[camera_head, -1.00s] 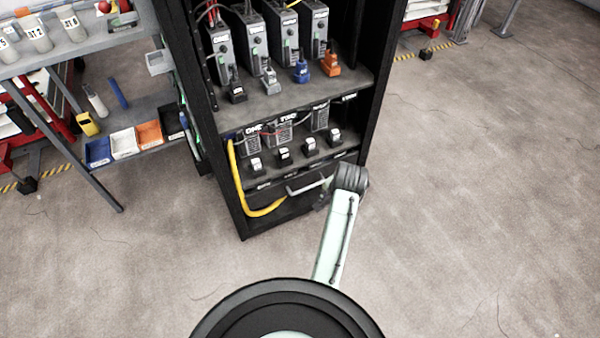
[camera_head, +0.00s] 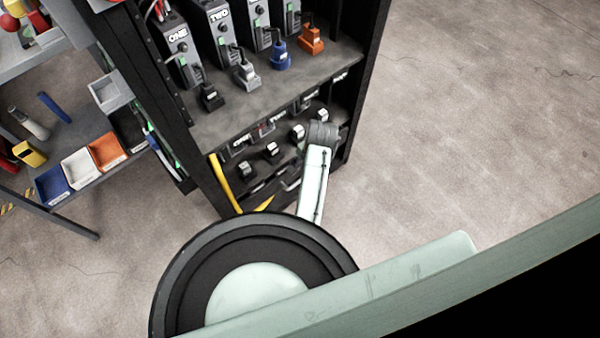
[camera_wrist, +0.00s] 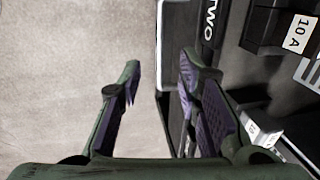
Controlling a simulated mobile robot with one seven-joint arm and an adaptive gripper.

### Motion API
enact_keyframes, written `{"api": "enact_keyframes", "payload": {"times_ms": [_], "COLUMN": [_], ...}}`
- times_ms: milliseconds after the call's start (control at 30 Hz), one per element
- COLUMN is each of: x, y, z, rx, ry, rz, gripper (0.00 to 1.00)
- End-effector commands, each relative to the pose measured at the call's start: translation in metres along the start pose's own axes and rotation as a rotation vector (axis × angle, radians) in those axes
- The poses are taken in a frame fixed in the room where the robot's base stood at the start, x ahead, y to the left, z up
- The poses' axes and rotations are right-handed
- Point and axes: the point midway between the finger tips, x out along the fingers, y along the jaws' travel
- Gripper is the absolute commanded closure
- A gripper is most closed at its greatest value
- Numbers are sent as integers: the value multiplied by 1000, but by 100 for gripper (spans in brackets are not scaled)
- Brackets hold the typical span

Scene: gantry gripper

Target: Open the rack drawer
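The black rack (camera_head: 205,125) stands ahead in the head view. The drawer is low in it; its front and handle (camera_head: 290,184) are mostly hidden behind my arm. My gripper is hidden there too. In the wrist view my gripper (camera_wrist: 160,65) is open, its two green fingers with purple pads apart and nothing clamped between them. A pale bar (camera_wrist: 159,45), which looks like the drawer handle, runs down from the top between the fingertips, closer to the right finger. I cannot tell whether that finger touches it. How far out the drawer sits is unclear.
Several labelled grey units (camera_head: 215,35) stand on the rack's upper shelf, with plugs in front. A shelf with coloured bins (camera_head: 105,151) stands left. The floor (camera_head: 460,110) to the right is clear.

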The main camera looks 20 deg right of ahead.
Motion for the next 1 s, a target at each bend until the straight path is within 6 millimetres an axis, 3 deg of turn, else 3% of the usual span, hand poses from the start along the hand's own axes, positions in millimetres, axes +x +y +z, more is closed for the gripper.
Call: {"api": "enact_keyframes", "payload": {"times_ms": [200,400,833,1000], "x": [44,73,85,85], "y": [1,1,0,0], "z": [1,1,0,0], "rx": [0,-1,-1,-1], "ry": [-3,-2,0,0], "rz": [3,2,0,0], "gripper": [69,69,69,79]}}
